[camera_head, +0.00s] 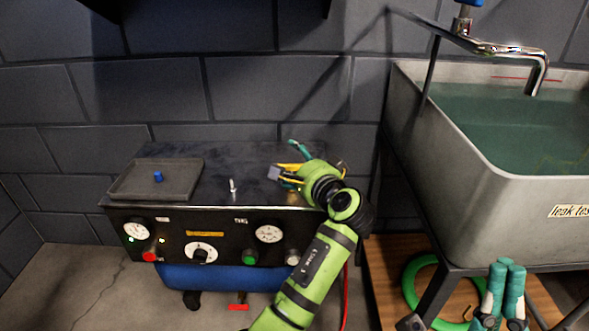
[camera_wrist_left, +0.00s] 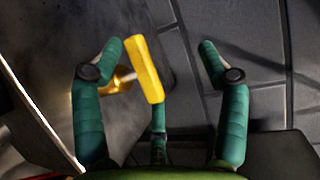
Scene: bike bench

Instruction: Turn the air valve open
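The air valve has a yellow lever handle (camera_wrist_left: 147,70) on a brass fitting (camera_wrist_left: 122,80). In the left wrist view the handle lies between my left gripper's (camera_wrist_left: 161,48) spread teal fingers, nearer the left finger. The left gripper is open, and I see no finger clearly closed on the handle. A third finger shows partly behind the handle's lower end. In the head view the left gripper (camera_head: 289,164) is at the right end of the compressor top and hides most of the valve. My right gripper (camera_head: 503,290) shows at lower right; its teal fingers are close together.
The compressor bench (camera_head: 225,225) has gauges, knobs and buttons on its front. A grey tray (camera_head: 130,188) with a blue cap (camera_head: 158,176) sits on top. A water sink (camera_head: 420,140) stands to the right, with a green hose ring (camera_head: 412,275) below. A block wall is behind.

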